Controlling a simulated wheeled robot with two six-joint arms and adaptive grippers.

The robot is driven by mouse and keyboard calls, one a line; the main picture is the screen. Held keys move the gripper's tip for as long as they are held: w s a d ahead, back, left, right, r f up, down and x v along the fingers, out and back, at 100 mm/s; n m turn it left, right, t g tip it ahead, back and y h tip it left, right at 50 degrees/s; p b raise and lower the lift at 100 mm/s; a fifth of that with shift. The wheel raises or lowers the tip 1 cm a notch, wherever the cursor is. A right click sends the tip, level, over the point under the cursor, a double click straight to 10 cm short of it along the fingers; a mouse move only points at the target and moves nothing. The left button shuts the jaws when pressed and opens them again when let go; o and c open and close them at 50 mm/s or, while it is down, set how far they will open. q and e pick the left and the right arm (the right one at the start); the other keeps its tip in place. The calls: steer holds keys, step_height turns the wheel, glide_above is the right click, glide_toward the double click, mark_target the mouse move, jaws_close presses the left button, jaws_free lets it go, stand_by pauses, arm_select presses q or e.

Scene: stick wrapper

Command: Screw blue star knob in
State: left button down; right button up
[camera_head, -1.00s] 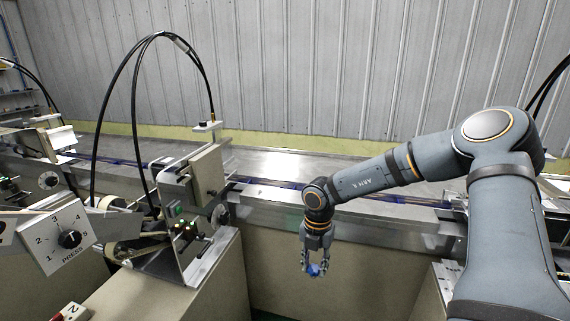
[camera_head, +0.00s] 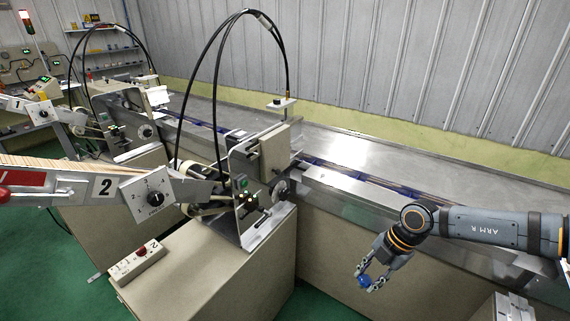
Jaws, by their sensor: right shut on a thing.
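The blue star knob (camera_head: 364,281) is small and sits between the fingertips of my right gripper (camera_head: 369,279). The gripper is shut on it and points down and to the left. It holds the knob in the air in front of the machine's long metal side, apart from any surface that I can make out. The stick wrapper machine unit (camera_head: 262,165) stands left of the gripper, with black cables arching above it. I cannot make out the knob's threaded hole. My left gripper is not in view.
A PRESS dial box (camera_head: 152,196) and a sloping stick feeder marked 2 (camera_head: 75,182) reach in from the left. A control box (camera_head: 138,262) with a red button rests on the beige cabinet (camera_head: 205,270). Green floor (camera_head: 325,303) shows below the gripper.

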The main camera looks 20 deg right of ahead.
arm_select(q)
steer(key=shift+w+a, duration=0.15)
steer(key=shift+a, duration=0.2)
arm_select(e)
steer(key=s+a+f+m+t+y, duration=0.1)
steer(key=a+f+y, duration=0.1)
steer(key=a, duration=0.4)
steer(key=shift+f, duration=0.5)
